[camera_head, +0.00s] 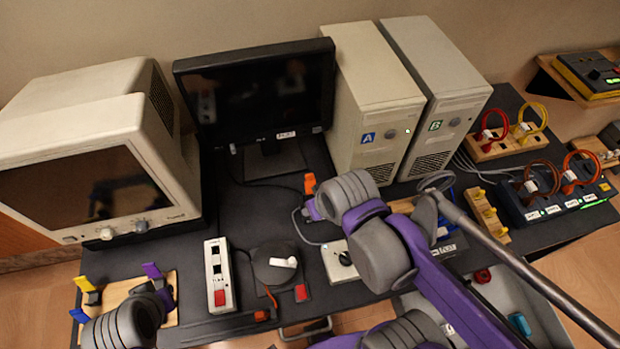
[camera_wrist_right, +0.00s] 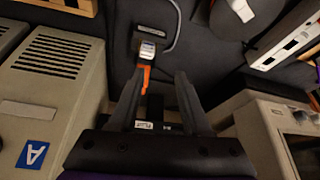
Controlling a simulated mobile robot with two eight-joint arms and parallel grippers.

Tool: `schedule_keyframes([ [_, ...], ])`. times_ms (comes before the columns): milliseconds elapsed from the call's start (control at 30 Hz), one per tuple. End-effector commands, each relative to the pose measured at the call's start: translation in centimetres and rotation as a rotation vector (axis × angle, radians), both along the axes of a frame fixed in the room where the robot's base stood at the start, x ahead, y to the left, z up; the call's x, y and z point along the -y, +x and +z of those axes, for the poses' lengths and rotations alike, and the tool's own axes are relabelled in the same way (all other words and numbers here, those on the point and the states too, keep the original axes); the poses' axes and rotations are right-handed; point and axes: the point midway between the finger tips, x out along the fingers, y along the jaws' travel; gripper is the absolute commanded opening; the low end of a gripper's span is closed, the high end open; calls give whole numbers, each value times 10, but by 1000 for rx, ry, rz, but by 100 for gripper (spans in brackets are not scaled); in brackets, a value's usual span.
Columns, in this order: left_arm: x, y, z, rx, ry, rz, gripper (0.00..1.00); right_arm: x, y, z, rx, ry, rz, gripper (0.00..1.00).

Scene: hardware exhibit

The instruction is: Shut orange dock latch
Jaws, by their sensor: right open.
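The orange latch (camera_head: 309,183) stands up in front of the monitor, beside tower A. In the right wrist view the orange latch (camera_wrist_right: 146,76) lies beside the left finger, below a silver-and-white plug piece (camera_wrist_right: 151,50) and a small dark dock block (camera_wrist_right: 152,34) with a cable. My right gripper (camera_wrist_right: 158,82) is open, fingers pointing toward the dock; I cannot tell whether a finger touches the latch. In the head view my right wrist hides most of that gripper. My left gripper (camera_head: 155,294) is at the lower left, its jaws unclear.
Monitor (camera_head: 258,90), tower A (camera_head: 372,100) and tower B (camera_head: 445,100) stand behind the latch. A beige CRT (camera_head: 90,150) is at left. A white switch box (camera_head: 219,275), round dial (camera_head: 274,263) and knob box (camera_head: 341,262) stand in front. Dark table is bare around the latch's left.

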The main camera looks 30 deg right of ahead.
Motion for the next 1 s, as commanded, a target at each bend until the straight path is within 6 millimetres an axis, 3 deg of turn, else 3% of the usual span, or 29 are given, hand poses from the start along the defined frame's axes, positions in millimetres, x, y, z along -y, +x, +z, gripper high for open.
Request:
schedule_keyframes([
  [33,0,-1,-2,-2,0,0,0,3,12,8,-23,3,-13,37],
  [233,0,-3,-8,-6,0,0,0,17,64,35,-136,16,-77,1],
  [400,0,-5,-13,-9,0,0,0,31,107,49,-231,28,-131,0],
  [600,0,-6,-17,-12,0,0,0,46,144,53,-317,38,-180,0],
  [800,0,-6,-18,-12,0,0,0,53,160,54,-356,43,-203,0],
  [1000,0,-6,-18,-12,0,0,0,53,162,54,-361,43,-206,0],
])
